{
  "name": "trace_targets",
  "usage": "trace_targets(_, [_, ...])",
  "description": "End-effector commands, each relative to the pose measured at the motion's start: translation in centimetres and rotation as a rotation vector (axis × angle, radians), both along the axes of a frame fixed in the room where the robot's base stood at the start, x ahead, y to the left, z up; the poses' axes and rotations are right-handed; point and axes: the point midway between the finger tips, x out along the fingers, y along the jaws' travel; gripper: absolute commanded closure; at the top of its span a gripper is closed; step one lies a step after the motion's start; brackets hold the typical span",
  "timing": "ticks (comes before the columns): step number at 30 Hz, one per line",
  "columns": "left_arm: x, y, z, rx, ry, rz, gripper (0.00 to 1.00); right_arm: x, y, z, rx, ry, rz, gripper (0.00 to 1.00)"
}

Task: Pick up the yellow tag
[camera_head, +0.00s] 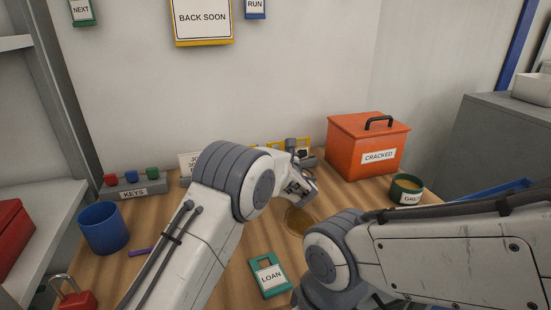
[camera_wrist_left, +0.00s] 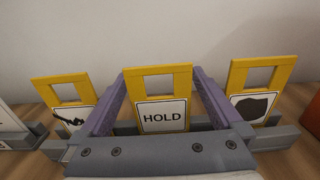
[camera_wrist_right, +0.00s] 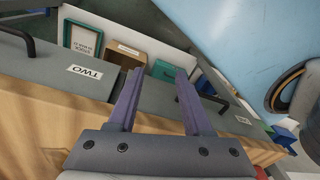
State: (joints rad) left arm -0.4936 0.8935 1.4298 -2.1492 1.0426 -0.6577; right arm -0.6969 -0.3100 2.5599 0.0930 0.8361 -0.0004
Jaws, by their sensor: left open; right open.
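Three yellow tags stand upright in a grey rack (camera_wrist_left: 285,137). In the left wrist view, the middle yellow tag (camera_wrist_left: 127,88) reads HOLD. My right gripper (camera_wrist_right: 160,72) is open and empty, away from the tags.
A green LOAN tag (camera_head: 270,276) lies on the table in front. A blue cup (camera_head: 103,228) and a KEYS block (camera_head: 135,189) stand left. An orange CRACKED box (camera_head: 350,151) and a green cup (camera_head: 405,188) stand right. The wall is close behind the rack.

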Motion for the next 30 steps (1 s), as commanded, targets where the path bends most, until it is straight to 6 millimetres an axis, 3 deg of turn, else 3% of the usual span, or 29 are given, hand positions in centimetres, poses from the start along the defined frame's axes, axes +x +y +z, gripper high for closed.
trace_targets(6, [0.1,0.0,0.0,0.000,0.000,-0.001,0.00,0.0,0.0,0.0,0.000,0.000,0.000,0.50])
trace_targets(8, [0.1,0.0,0.0,0.000,0.000,-0.001,0.19,0.0,0.0,0.0,0.000,0.000,0.000,0.50])
trace_targets(13, [0.1,0.0,0.0,0.000,0.000,-0.001,0.84,0.0,0.0,0.0,0.000,0.000,0.000,0.50])
trace_targets(23, [0.1,0.0,0.3,-0.001,-0.001,-0.001,0.84,0.0,0.0,0.0,0.000,0.000,0.000,0.50])
trace_targets(30, [0.1,-0.1,3.0,-0.002,-0.004,-0.001,0.84,0.0,0.0,0.2,0.000,0.000,0.000,0.50])
